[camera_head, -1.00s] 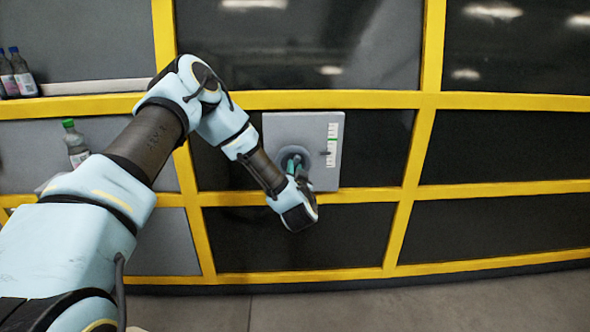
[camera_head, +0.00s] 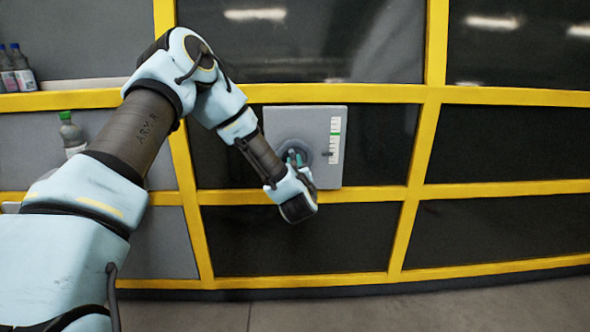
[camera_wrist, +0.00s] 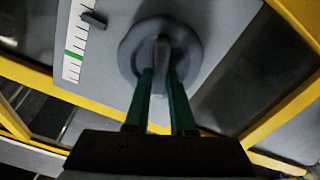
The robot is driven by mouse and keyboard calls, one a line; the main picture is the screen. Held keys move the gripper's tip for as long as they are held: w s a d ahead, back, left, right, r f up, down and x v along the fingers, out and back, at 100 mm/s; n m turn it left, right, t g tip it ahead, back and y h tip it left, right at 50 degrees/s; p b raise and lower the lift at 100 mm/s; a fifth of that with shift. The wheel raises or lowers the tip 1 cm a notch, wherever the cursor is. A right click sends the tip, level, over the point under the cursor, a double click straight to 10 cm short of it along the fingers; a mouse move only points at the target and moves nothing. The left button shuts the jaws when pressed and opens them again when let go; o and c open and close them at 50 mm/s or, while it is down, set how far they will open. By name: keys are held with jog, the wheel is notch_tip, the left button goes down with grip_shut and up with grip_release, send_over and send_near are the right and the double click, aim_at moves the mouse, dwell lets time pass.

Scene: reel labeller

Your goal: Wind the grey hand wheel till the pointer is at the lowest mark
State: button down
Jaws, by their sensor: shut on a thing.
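The grey hand wheel (camera_wrist: 197,47) is on a light grey panel (camera_head: 290,117). My gripper (camera_wrist: 161,82) is shut on its raised grey grip, with one green finger on each side. In the head view my gripper (camera_head: 297,160) and wrist hide part of the wheel. The dark pointer (camera_head: 327,154) stands beside the white scale (camera_head: 335,146), below the green mark (camera_head: 337,133) and near the scale's lower end. In the wrist view the pointer (camera_wrist: 93,20) is near the top edge, apart from the green mark (camera_wrist: 74,55). The scale's lower end is cut off there.
A yellow frame (camera_head: 432,140) with dark panes surrounds the panel. A bottle with a green cap (camera_head: 71,133) and two other bottles (camera_head: 17,72) stand at the left. Grey floor (camera_head: 400,305) runs along the bottom.

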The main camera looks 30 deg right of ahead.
jog(key=shift+w+a+f+n+b, duration=0.1)
jog(key=shift+f+n+b, duration=0.05)
jog(key=shift+n+b, duration=1.75)
jog(key=shift+s+a+f+n+b, duration=0.1)
jog(key=shift+n+b, duration=1.2)
jog(key=shift+n, duration=1.2)
jog(key=shift+w+a+f+n+b, duration=0.1)
jog(key=shift+f+n+b, duration=0.05)
jog(key=shift+n+b, duration=1.75)
jog(key=shift+n, duration=0.5)
jog(key=c, duration=0.8)
grip_release()
jog(key=shift+o, duration=0.2)
